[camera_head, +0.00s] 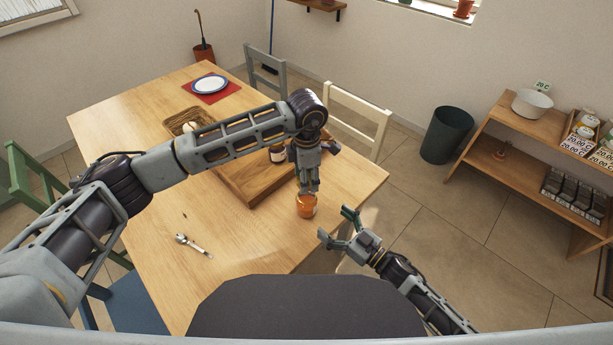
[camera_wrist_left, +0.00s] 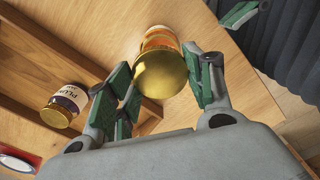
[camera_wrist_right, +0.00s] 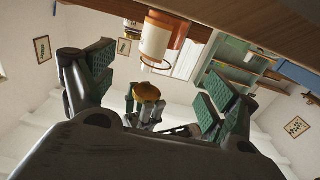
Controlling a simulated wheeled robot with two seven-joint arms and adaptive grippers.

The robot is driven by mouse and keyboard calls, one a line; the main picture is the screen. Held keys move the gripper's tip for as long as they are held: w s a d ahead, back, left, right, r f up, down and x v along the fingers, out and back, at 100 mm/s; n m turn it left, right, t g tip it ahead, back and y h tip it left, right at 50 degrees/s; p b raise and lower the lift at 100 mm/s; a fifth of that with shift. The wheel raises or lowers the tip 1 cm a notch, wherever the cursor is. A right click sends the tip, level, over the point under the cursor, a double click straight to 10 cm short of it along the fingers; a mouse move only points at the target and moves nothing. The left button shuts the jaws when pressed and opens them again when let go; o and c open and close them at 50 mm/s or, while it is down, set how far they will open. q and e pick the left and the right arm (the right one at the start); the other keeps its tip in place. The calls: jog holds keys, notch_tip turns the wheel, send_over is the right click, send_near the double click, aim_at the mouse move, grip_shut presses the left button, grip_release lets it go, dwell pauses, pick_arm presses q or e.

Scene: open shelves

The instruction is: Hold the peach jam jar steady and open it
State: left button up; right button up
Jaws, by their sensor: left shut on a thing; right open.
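The peach jam jar (camera_head: 306,207) stands on the table near its front right edge; its orange body also shows in the left wrist view (camera_wrist_left: 160,37) and right wrist view (camera_wrist_right: 157,40). My left gripper (camera_head: 309,188) is above the jar, shut on its gold lid (camera_wrist_left: 161,74). In the right wrist view the lid (camera_wrist_right: 147,92) looks apart from the jar's mouth, with a small gap. My right gripper (camera_head: 337,226) is open and empty, just right of the jar, its fingers wide apart in its wrist view.
A plate (camera_head: 210,84) sits on a red mat at the back.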

jog(key=shift+v, duration=1.25)
jog(key=shift+s+d, duration=0.1)
